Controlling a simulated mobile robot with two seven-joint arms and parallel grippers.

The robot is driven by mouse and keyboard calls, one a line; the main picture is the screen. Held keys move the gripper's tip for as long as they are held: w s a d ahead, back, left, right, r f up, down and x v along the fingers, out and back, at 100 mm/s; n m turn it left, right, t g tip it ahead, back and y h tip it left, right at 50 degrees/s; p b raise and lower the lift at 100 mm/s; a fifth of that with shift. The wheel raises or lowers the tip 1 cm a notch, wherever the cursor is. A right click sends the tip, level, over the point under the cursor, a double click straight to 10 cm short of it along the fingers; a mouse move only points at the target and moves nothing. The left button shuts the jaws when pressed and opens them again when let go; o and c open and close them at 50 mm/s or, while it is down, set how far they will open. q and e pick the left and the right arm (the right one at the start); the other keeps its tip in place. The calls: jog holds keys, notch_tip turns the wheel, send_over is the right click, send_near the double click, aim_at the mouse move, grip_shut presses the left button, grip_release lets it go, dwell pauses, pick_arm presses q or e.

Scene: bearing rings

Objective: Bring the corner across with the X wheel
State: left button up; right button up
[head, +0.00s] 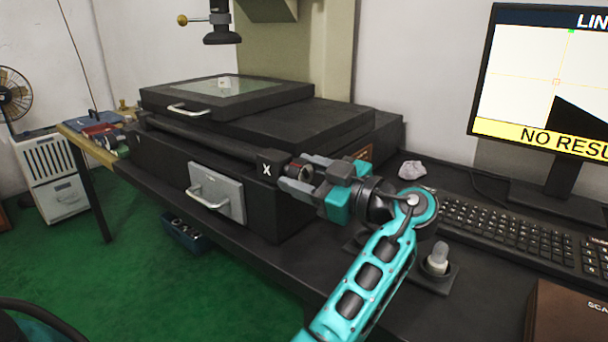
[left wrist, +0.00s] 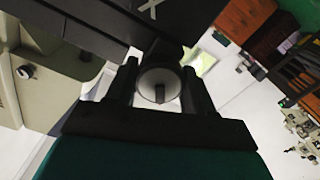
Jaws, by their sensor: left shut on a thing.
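The X wheel (head: 297,172) is a dark knob on the machine's front beside the black block marked X (head: 266,170). In the left wrist view, its round pale end face (left wrist: 158,86) shows between the two fingers. My left gripper (head: 303,177) is shut on the wheel, one finger on each side. The monitor (head: 520,60) shows a dark corner on white, its tip a little below the orange crosshair's centre square (head: 557,82). A yellow banner reads "NO RESU", cut off at the edge. My right gripper is not in view.
The glass-topped stage (head: 300,92) lies under the hanging probe head (head: 221,32). A keyboard (head: 510,235), a crumpled cloth (head: 412,169) and a small pale-topped knob (head: 438,258) are on the dark bench right of my arm. A brown box (head: 570,310) stands at the front right.

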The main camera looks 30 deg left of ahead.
pick_arm(q)
jog(key=o, duration=1)
jog(key=shift+o, duration=0.2)
jog(key=s+d+p, duration=0.1)
jog(key=d, duration=1.1)
jog(key=shift+d, duration=0.4)
